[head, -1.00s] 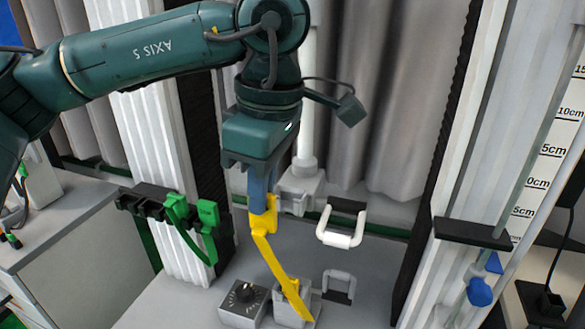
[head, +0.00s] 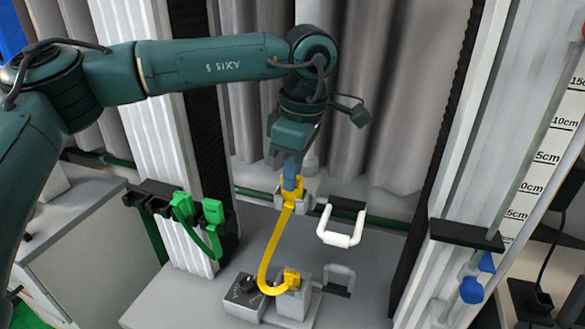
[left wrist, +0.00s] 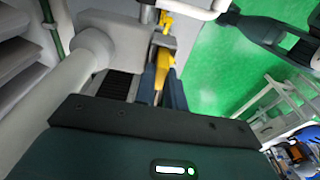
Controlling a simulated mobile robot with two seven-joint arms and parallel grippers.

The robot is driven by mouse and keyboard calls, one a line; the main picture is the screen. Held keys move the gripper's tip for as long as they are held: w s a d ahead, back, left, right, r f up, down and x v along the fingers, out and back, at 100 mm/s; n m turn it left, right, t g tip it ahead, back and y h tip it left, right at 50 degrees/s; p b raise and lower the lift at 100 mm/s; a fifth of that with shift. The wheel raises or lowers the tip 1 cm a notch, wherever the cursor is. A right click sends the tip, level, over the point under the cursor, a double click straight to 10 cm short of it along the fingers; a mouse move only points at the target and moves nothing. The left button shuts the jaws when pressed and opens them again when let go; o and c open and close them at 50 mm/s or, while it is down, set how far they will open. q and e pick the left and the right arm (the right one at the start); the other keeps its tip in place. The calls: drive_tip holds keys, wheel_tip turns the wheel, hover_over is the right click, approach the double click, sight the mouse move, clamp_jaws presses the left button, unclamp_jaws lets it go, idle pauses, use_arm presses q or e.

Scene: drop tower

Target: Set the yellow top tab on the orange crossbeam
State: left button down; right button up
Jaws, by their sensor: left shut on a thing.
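The yellow strap (head: 269,245) has a top tab (head: 292,190) between the blue fingers of my left gripper (head: 291,178), which is shut on it. In the left wrist view the yellow tab (left wrist: 163,65) shows between the fingers (left wrist: 160,88). The tab is at a grey block with prongs (head: 308,188); I cannot tell whether it is seated there. The strap hangs in a curve to its lower yellow tab (head: 291,278), at a grey block (head: 291,303) on the base. No orange crossbeam can be made out. My right gripper is not in view in the head view.
A green strap (head: 207,240) hangs from a black rack (head: 158,197) on the left. White handles (head: 340,228) stand right of the yellow strap. A knob box (head: 244,295) is beside the lower block. A white column and ruler (head: 540,170) stand at right.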

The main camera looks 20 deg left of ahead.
sight(301, 178)
use_arm(q)
drive_tip(key=shift+f, duration=0.1)
drive_tip(key=c, duration=1.9)
unclamp_jaws()
drive_tip(key=shift+f, duration=0.15)
drive_tip(key=shift+c, duration=0.2)
drive_tip(key=o, duration=0.5)
drive_tip(key=shift+c, duration=0.2)
drive_tip(key=shift+r, duration=0.8)
wheel_tip(301, 178, up, 11)
drive_tip(key=d, duration=0.1)
drive_tip(key=shift+d, duration=0.25)
